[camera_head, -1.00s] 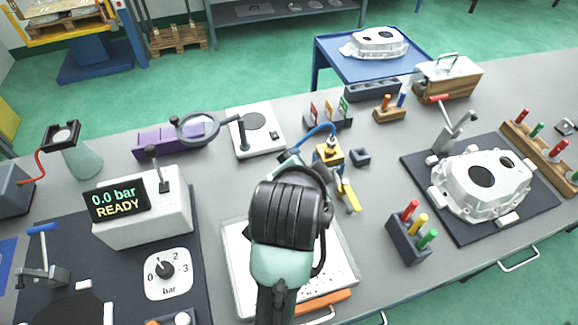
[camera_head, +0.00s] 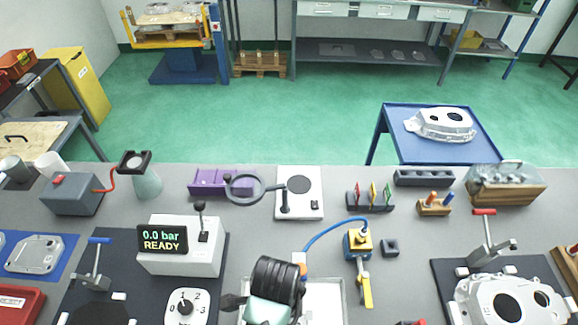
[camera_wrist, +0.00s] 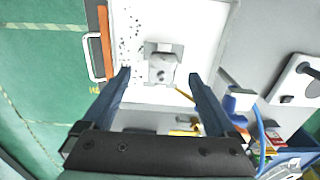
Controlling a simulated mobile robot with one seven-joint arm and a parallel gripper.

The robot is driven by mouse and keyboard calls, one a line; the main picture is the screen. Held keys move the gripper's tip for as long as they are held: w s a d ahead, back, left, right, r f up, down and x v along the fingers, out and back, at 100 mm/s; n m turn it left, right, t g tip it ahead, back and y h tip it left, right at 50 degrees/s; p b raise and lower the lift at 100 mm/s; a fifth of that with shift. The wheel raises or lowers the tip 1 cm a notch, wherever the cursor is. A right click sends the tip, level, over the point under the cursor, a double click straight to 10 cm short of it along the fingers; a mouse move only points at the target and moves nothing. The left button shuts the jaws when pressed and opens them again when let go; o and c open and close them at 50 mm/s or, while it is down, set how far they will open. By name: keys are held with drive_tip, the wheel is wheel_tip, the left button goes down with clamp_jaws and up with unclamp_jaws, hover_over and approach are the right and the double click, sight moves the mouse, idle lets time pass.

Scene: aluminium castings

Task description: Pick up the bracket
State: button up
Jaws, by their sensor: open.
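The bracket (camera_wrist: 162,66) is a small grey part with a flat tab and a hole. It lies in a white tray (camera_wrist: 205,25) in the wrist view, on the tray's floor. My gripper (camera_wrist: 160,74) is open and empty, with its two dark fingers to the left and right of the bracket in the picture. The height between the fingertips and the bracket is hard to tell. In the head view the tray (camera_head: 328,292) is partly covered by my arm, and the bracket is hidden there.
Dark specks lie on the tray floor, and an orange bar (camera_wrist: 106,42) runs along one side. A yellow tool with a blue hose (camera_head: 360,243) stands right of the tray. The pressure unit (camera_head: 180,246) stands left. A large casting (camera_head: 508,300) is at the right.

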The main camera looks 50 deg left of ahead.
sight(293, 324)
drive_tip(key=f, duration=0.1)
drive_tip(key=w+f, duration=0.1)
drive_tip(key=shift+f, duration=0.3)
drive_tip(key=shift+f+p, duration=0.7)
drive_tip(key=shift+f, duration=1.75)
drive_tip(key=shift+c, duration=0.3)
clamp_jaws()
